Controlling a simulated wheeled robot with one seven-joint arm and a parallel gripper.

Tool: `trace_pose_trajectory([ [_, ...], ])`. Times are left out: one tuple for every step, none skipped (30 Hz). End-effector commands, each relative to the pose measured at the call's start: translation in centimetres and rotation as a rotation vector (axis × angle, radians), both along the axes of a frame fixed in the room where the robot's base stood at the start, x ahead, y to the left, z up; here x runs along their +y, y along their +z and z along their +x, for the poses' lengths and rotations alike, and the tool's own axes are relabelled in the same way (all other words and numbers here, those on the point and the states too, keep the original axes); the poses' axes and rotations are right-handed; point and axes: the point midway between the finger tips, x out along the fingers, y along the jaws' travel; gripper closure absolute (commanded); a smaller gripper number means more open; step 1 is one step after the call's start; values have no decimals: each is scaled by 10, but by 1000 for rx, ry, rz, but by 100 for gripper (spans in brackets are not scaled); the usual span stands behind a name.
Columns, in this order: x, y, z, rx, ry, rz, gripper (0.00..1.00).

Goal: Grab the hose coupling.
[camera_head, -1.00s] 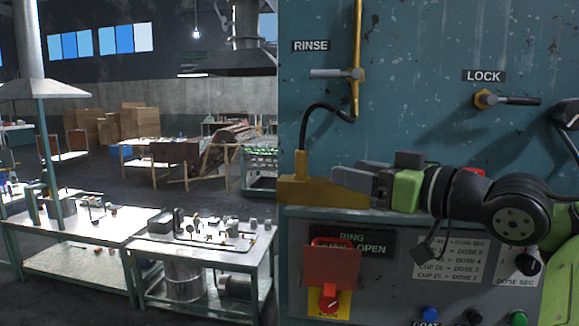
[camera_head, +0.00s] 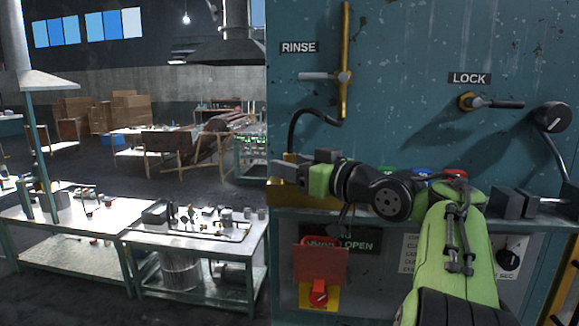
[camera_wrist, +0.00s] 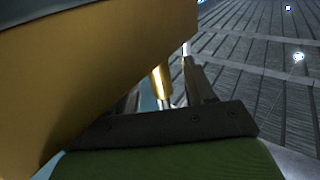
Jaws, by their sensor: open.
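A black hose (camera_head: 305,120) curves down from the brass pipe below the RINSE label to a small brass fitting, probably the hose coupling (camera_head: 290,156), above a yellow block (camera_head: 288,196). My gripper (camera_head: 280,172) is in front of the yellow block, its grey fingers pointing left and partly covering the block and the fitting. In the wrist view, a brass cylinder (camera_wrist: 161,84), likely the coupling, shows between the open fingers (camera_wrist: 165,90). I cannot tell whether they touch it. The yellow block (camera_wrist: 100,60) fills the upper left, very close to the fingers.
A teal panel (camera_head: 400,60) carries a RINSE lever (camera_head: 322,76), a LOCK lever (camera_head: 490,102) and a black dial (camera_head: 552,117). Below it are a ledge and a red switch (camera_head: 319,293). Dark grey blocks (camera_head: 512,204) stand on the ledge at right. Workbenches (camera_head: 195,228) stand at left.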

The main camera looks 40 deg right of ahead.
Motion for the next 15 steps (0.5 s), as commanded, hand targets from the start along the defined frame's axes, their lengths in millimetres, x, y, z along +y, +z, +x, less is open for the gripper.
trace_pose_trajectory([
  [2, 2, 10, 0, 6, 4, 46],
  [2, 2, 16, 0, 5, 3, 46],
  [2, 2, 22, -1, 5, 4, 46],
  [2, 2, 26, 0, 4, 3, 46],
  [2, 2, 28, 0, 2, 2, 46],
  [2, 1, 30, 0, 1, 1, 46],
  [2, 1, 31, 0, 1, 1, 46],
  [2, 1, 31, 0, 0, 1, 46],
  [1, 0, 31, 0, 0, 0, 46],
  [1, 0, 31, 0, 0, 0, 46],
  [1, 0, 31, 0, 0, 0, 46],
  [1, 0, 31, 0, 0, 0, 48],
  [1, 0, 31, 0, 0, 0, 52],
  [1, 0, 31, 0, 0, 1, 57],
  [1, 0, 30, 0, -1, 1, 63],
])
